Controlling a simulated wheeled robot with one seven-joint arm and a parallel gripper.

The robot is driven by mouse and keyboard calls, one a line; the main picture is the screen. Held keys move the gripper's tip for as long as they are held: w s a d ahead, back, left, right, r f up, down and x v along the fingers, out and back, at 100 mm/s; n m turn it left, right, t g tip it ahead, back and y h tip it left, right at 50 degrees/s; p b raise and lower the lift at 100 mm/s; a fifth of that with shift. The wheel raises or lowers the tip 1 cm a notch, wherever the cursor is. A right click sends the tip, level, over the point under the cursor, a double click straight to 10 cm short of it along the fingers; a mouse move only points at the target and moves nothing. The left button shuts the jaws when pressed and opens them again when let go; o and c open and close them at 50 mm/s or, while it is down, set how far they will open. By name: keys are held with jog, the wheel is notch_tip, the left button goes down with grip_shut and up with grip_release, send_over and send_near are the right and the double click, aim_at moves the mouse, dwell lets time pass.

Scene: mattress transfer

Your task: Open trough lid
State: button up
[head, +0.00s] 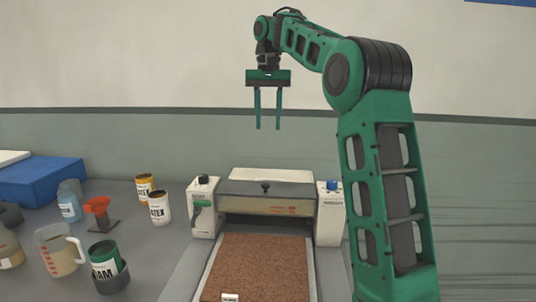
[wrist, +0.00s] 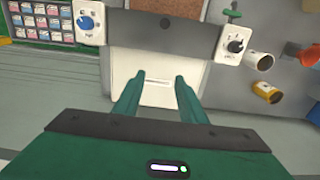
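The machine (head: 330,213) stands on the bench with a white end block on each side. Its dark grey trough lid (head: 240,187) lies across the top between the end blocks and looks shut. A small black knob (head: 265,187) sits at the middle of the lid. The lid also shows near the top of the wrist view (wrist: 195,35). My gripper (head: 268,127) hangs above the lid, fingers pointing down, clear of it. In the wrist view my gripper (wrist: 159,78) shows its two green fingers apart with nothing between them.
A brown granular bed (head: 262,265) lies in front of the machine. At left stand a measuring jug (head: 58,250), a green can (head: 104,257), an orange funnel (head: 98,208), a white can (head: 160,208), a yellow can (head: 145,185) and a blue box (head: 42,182). The air around my gripper is clear.

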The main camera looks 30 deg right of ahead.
notch_tip(320, 180, down, 11)
jog(key=shift+r, duration=0.2)
dwell(0.3)
grip_shut()
dwell(1.4)
grip_release()
jog(key=shift+r, duration=0.1)
notch_tip(320, 180, up, 11)
jog(key=shift+f, duration=0.2)
dwell(0.4)
jog(key=shift+w, duration=0.1)
